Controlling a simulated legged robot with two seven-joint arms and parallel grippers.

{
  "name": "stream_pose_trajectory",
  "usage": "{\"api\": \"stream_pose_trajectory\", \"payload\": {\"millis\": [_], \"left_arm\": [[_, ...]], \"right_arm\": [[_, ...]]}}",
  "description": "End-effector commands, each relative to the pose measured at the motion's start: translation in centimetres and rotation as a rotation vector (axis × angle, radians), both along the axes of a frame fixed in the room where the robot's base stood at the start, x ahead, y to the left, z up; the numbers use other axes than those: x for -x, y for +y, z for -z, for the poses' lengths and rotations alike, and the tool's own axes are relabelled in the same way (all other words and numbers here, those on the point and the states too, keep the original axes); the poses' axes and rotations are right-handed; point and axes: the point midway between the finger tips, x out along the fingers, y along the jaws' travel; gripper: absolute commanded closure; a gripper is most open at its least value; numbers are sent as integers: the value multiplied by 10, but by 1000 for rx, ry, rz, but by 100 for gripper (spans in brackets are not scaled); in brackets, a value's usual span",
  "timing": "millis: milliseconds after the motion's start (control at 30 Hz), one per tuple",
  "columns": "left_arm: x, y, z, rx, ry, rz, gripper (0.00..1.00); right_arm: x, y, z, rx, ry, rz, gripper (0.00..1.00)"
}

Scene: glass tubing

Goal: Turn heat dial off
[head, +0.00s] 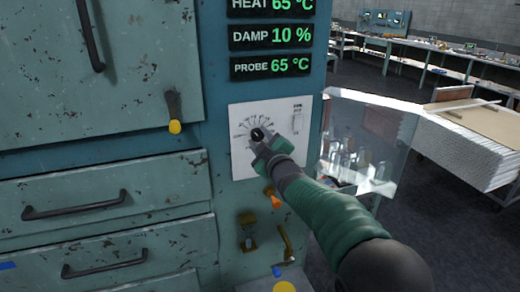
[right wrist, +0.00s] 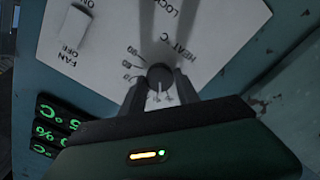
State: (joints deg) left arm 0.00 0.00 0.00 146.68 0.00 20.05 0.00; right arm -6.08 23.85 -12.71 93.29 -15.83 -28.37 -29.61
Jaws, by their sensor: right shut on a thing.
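The heat dial (head: 257,134) is a small round black knob on a white printed panel (head: 242,163) on the blue-green cabinet front. My right gripper (head: 262,141) reaches it from the lower right, and its fingers are shut on the knob. The right wrist view shows the dial (right wrist: 159,76) between the two fingertips (right wrist: 160,88), with scale marks and the label HEAT °C around it. The dial's exact setting is hard to read. Displays above (head: 272,7) read HEAT 65 °C, DAMP 10 % and PROBE 65 °C. My left gripper is not seen.
A fan switch label (right wrist: 75,28) is on the same panel. A yellow-tipped lever (head: 174,112), an orange knob (head: 273,197) and drawer handles (head: 75,204) stick out from the cabinet. A clear box with glassware (head: 360,160) stands at right, near stacked boards (head: 470,140).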

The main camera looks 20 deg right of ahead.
Motion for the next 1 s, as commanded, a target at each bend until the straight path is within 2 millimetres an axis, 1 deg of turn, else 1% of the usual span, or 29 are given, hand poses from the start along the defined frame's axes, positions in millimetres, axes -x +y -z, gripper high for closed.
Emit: {"api": "stream_pose_trajectory", "payload": {"millis": [33,500,700,1000], "left_arm": [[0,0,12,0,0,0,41],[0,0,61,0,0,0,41],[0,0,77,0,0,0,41],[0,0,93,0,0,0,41]], "right_arm": [[0,2,10,44,4,-2,100],[0,2,11,491,-8,-3,100],[-1,2,11,675,-15,-3,100],[-1,2,11,891,-20,-5,100]]}}
